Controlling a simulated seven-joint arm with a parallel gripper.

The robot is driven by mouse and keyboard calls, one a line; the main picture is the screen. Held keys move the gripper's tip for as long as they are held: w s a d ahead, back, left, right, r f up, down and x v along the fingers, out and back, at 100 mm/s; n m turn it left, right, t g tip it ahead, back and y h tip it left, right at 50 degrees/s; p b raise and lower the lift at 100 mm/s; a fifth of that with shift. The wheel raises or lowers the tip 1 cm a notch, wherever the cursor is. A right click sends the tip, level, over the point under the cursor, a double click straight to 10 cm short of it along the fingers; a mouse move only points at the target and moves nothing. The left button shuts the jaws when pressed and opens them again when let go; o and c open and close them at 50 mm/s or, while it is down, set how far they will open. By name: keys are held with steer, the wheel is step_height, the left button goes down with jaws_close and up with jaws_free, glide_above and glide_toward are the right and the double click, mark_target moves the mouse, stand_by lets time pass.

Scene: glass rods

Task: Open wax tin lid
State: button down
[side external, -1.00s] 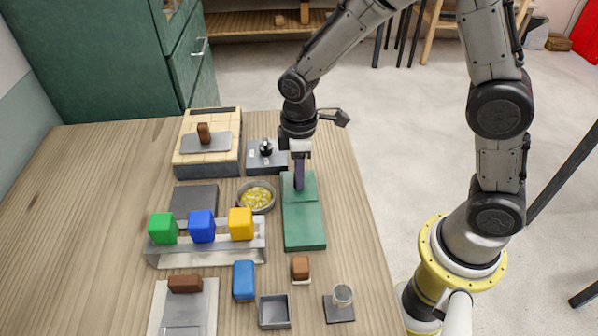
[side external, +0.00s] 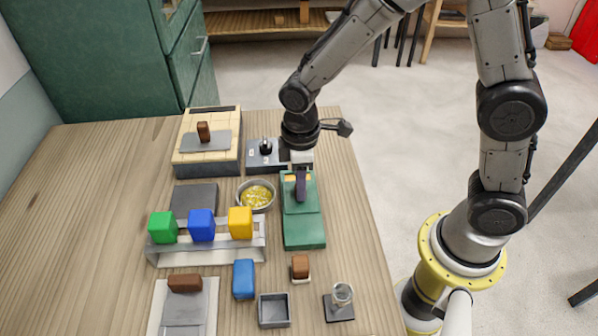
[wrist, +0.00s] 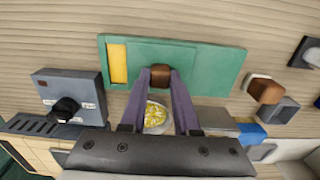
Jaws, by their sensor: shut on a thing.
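The wax tin (wrist: 222,68) is a long green box with a green lid (wrist: 142,50) on it; it also stands at the table's right side in the side view (side external: 304,232). A yellow strip of wax (wrist: 118,63) shows uncovered at one end, the far end in the side view. A brown knob (wrist: 160,75) stands on the lid. My gripper (wrist: 161,78) is shut on this knob, one purple finger on each side. In the side view my gripper (side external: 301,190) tilts over the tin and hides the knob.
A bowl of yellow pieces (side external: 256,196) sits close left of the tin. A grey box with a black knob (side external: 266,153) stands just behind it. A rack with coloured blocks (side external: 207,253) is to the left. A small brown-topped block (side external: 300,267) lies in front.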

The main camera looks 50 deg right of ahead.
steer(key=s+a, duration=0.3)
steer(key=shift+a+r, duration=0.1)
steer(key=shift+a, duration=0.1)
steer(key=c, duration=0.6)
jaws_free()
steer(key=shift+s, duration=0.1)
steer(key=shift+c, duration=0.2)
step_height(320, 180, up, 14)
